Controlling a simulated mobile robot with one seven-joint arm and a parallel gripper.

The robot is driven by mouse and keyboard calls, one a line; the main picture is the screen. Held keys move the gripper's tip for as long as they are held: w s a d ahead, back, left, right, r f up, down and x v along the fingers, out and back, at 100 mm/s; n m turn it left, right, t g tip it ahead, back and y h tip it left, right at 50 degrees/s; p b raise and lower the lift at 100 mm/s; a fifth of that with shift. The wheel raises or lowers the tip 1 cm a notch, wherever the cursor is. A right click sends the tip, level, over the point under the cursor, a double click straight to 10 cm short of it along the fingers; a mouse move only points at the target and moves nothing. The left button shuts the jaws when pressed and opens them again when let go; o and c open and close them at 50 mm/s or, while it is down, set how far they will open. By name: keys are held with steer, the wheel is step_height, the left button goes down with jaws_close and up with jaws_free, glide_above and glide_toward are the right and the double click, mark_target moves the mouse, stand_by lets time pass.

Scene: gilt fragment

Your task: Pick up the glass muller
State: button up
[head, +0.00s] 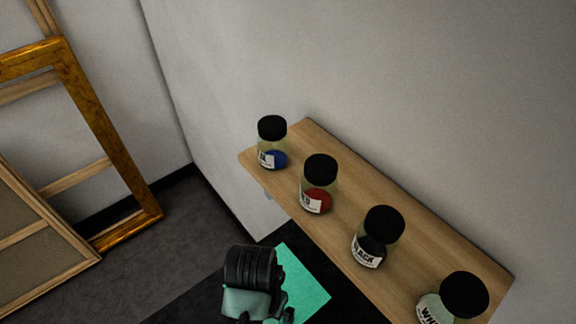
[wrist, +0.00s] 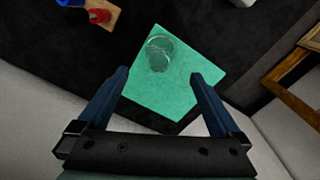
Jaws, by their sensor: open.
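The glass muller (wrist: 160,52) is a clear round glass piece on a green square sheet (wrist: 178,92) in the wrist view. My gripper (wrist: 158,75) is open and empty, with its two dark blue fingers apart over the sheet and the muller roughly between and beyond the tips. In the head view the green sheet (head: 301,287) shows at the bottom, partly behind my gripper's wrist, and I cannot make out the muller there. I cannot tell the height of the fingers above the sheet.
A wooden wall shelf (head: 421,238) holds jars with black lids: blue (head: 272,143), red (head: 318,184), black (head: 377,238) and white (head: 453,299). It runs close to the right of my arm. Gilt and wooden frames (head: 110,160) lean at the left.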

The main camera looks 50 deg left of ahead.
step_height(320, 180, down, 6)
steer(key=shift+r, duration=0.1)
steer(key=shift+w+d+f+p, duration=0.1)
steer(key=shift+f+p, duration=0.3)
steer(key=shift+f, duration=1.1)
steer(key=shift+w+f+p, duration=0.1)
steer(key=shift+f+p, duration=0.3)
steer(key=shift+f, duration=1.1)
steer(key=shift+c, duration=0.3)
jaws_close()
steer(key=shift+r, duration=0.15)
step_height(320, 180, up, 10)
steer(key=shift+f+b, duration=0.1)
steer(key=shift+b, duration=0.35)
